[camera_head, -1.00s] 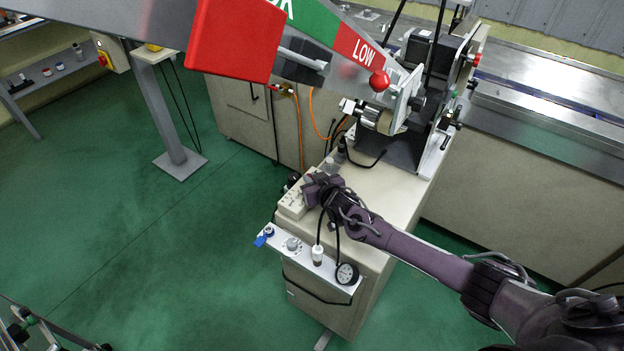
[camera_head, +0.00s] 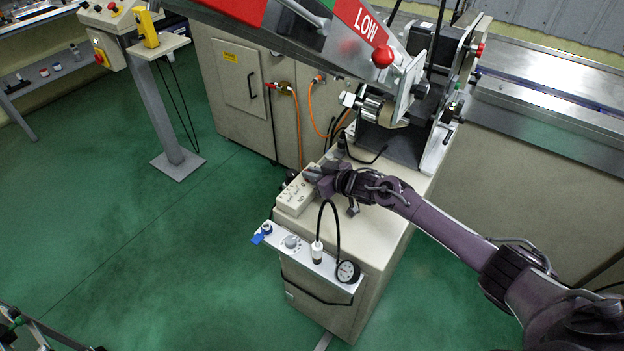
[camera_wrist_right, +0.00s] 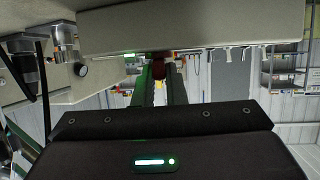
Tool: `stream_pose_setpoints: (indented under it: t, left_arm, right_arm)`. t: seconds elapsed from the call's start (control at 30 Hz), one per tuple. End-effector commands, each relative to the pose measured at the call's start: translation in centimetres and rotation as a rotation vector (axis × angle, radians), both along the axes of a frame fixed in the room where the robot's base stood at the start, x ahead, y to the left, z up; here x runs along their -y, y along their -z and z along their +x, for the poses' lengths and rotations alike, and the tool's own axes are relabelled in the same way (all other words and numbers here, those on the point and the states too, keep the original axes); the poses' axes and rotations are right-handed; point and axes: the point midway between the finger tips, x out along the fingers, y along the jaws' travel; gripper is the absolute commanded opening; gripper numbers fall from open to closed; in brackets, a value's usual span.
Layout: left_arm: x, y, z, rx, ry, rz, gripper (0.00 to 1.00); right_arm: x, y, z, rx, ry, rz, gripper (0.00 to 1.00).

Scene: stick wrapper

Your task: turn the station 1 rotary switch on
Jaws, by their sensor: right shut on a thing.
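The small pale control box (camera_head: 294,197) sits on the left end of the beige cabinet top, with small controls on its face. My right gripper (camera_head: 312,174) is at the box's upper back edge, reaching in from the right. In the right wrist view its two fingers (camera_wrist_right: 160,88) are close around a dark red knob (camera_wrist_right: 159,68), which I take to be the station 1 rotary switch. The fingers hide most of the knob, so its angle and label cannot be read. My left gripper is not in view.
A slanted arm with a red LOW panel (camera_head: 352,22) and red ball (camera_head: 383,55) hangs above. A grey pedestal (camera_head: 178,165) stands left. Green floor (camera_head: 120,230) is mostly clear.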

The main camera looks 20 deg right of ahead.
Motion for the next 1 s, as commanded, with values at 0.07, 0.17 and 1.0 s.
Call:
stream_pose_setpoints:
  t: [0.07,0.17,1.0]
  left_arm:
    - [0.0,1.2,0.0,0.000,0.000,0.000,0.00]
    - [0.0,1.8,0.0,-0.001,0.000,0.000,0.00]
    - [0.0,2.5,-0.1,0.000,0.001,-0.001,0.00]
  right_arm:
    - [0.2,0.5,0.1,0.001,-0.040,-0.002,0.00]
    - [0.2,0.4,0.1,0.001,-0.084,-0.001,0.00]
    - [0.2,0.1,0.1,-0.001,-0.147,-0.001,0.33]
